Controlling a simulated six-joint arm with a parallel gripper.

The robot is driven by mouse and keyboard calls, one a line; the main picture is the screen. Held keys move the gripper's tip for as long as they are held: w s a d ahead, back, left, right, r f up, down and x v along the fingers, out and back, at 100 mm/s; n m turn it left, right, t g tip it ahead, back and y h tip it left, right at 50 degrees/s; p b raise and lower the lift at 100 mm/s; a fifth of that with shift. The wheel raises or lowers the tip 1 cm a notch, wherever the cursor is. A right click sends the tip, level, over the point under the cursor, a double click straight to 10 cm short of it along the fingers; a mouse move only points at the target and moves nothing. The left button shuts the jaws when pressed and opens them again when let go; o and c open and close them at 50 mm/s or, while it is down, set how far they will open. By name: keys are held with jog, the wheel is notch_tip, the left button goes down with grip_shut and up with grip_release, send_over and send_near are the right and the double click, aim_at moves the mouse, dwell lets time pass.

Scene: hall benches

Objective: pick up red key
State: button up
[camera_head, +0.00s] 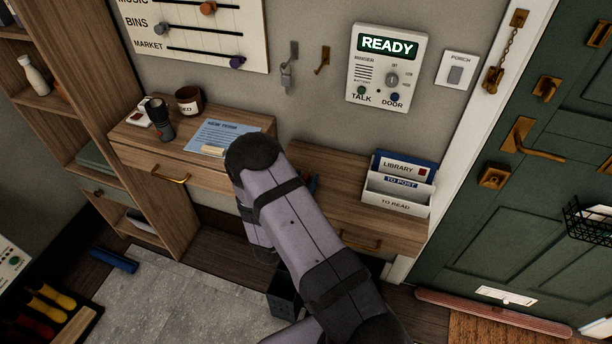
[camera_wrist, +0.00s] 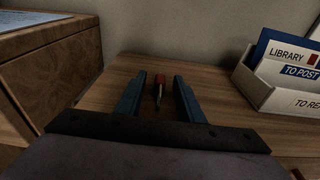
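The red key (camera_wrist: 160,79) shows in the wrist view on the lower wooden bench top, its red head toward the wall and its narrow shaft toward me. My gripper (camera_wrist: 160,76) has two blue fingers, spread apart, one on each side of the key. A gap shows between the key and each finger. Whether the fingertips touch the bench I cannot tell. In the head view my arm hides the key and most of the gripper; only a bit of blue finger shows past the arm.
A white letter rack (camera_head: 399,190) stands right of my gripper, also in the wrist view (camera_wrist: 283,84). A taller drawer unit (camera_head: 150,150) rises on the left, bearing a blue sheet (camera_head: 220,138), a flashlight (camera_head: 160,118) and a mug (camera_head: 189,101). The wall is close behind.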

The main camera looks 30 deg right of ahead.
aim_at(306, 177)
jog(key=shift+w+d+f, duration=0.15)
jog(key=shift+w+d, duration=0.3)
jog(key=shift+c, duration=0.6)
grip_shut()
jog(key=shift+r+b, duration=0.5)
jog(key=shift+r, duration=4.55)
